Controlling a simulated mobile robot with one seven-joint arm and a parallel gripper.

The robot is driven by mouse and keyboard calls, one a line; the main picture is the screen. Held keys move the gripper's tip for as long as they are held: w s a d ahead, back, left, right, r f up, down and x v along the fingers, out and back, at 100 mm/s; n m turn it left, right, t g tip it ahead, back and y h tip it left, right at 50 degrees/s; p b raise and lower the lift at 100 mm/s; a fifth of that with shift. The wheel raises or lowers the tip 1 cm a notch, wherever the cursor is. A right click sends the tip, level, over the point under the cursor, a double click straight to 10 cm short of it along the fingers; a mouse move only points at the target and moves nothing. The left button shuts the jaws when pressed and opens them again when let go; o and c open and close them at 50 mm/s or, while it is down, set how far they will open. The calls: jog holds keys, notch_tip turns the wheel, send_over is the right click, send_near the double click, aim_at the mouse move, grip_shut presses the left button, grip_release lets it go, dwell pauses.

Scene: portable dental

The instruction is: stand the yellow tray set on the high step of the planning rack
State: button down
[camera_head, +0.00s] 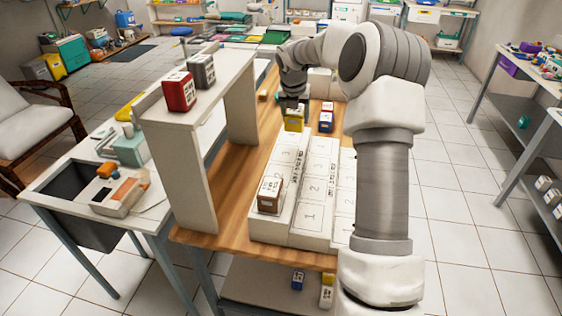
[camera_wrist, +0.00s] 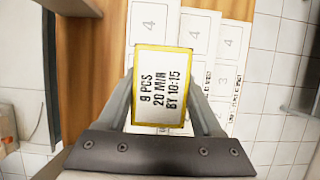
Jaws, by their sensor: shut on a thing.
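The yellow tray set (camera_head: 293,119) is a small box with yellow sides. In the wrist view its white top label (camera_wrist: 162,88) reads "9 PCS 20 MIN BY 10:15". My gripper (camera_head: 292,104) is shut on it, with one finger on each side; the fingers also show in the wrist view (camera_wrist: 160,95). The white planning rack (camera_head: 315,183) has stepped rows with numbered places, and shows beyond the box in the wrist view (camera_wrist: 202,38). The held set is at the far end of the rack's left row. I cannot tell whether it touches the rack.
A brown tray set (camera_head: 270,195) stands at the near end of the rack's left row. A blue set (camera_head: 326,122) is just right of my gripper. Red (camera_head: 178,92) and grey (camera_head: 201,71) sets stand on a raised white shelf (camera_head: 187,118) at left.

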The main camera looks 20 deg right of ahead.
jog(key=b, duration=0.3)
send_over(280, 172)
jog(key=s, duration=0.1)
jog(key=f, duration=0.6)
jog(key=shift+s+a+f, duration=0.15)
jog(key=shift+a+f, duration=0.2)
jog(key=shift+f, duration=0.05)
jog(key=shift+f+b, duration=0.35)
jog(key=shift+f, duration=1.6)
jog(key=shift+f, duration=0.1)
jog(key=shift+c, duration=0.2)
grip_release()
jog(key=p+v, duration=0.2)
jog(key=v, duration=1)
jog(key=shift+p, duration=0.35)
